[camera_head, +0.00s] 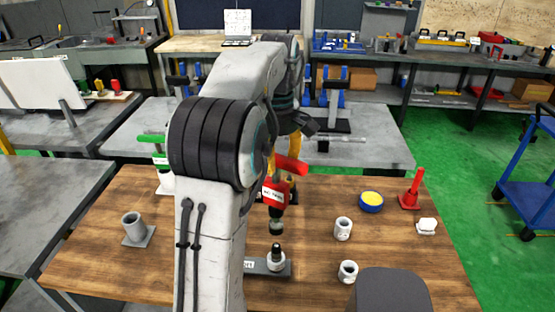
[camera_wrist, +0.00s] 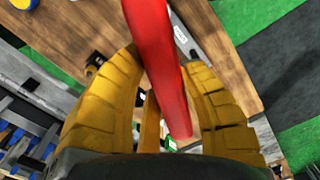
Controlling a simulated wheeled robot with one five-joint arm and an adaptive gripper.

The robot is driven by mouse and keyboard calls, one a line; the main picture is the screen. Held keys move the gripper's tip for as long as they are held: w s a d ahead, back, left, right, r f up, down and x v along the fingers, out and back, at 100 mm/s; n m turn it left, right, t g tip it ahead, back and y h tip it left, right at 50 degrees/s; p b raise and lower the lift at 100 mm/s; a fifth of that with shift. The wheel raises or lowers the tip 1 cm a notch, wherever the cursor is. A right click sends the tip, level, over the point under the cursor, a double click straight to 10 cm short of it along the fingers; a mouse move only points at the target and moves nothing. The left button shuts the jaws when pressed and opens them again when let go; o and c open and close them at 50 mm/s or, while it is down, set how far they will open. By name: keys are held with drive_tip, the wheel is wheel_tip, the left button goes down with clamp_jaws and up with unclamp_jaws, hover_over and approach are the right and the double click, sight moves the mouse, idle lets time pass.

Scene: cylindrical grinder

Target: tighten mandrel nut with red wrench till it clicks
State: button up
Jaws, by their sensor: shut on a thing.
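The red wrench (camera_head: 275,191) is upright, with a red cross handle at its top, a white label and a grey-green socket end. My gripper (camera_head: 284,158) has yellow fingers and is shut on its red handle. In the wrist view the handle (camera_wrist: 163,60) passes between the fingers (camera_wrist: 165,75). The mandrel (camera_head: 276,251) stands below the socket, with a dark top and a pale ring around it, on a grey labelled base (camera_head: 258,268). The socket looks apart from the mandrel top, with a small gap. I cannot make out the nut separately. My arm hides part of the base.
White rings (camera_head: 343,228) (camera_head: 348,271), a blue bowl with yellow content (camera_head: 371,202), a red stand (camera_head: 411,195) and a small white part (camera_head: 427,226) are on the right. A grey cylinder (camera_head: 132,227) and a green-handled tool (camera_head: 152,139) are on the left.

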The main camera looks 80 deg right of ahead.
sight(278, 178)
drive_tip(key=shift+r, duration=0.1)
drive_tip(key=shift+f+b, duration=1.95)
drive_tip(key=shift+f, duration=0.85)
drive_tip(key=shift+f+b, duration=1.2)
drive_tip(key=shift+f, duration=0.75)
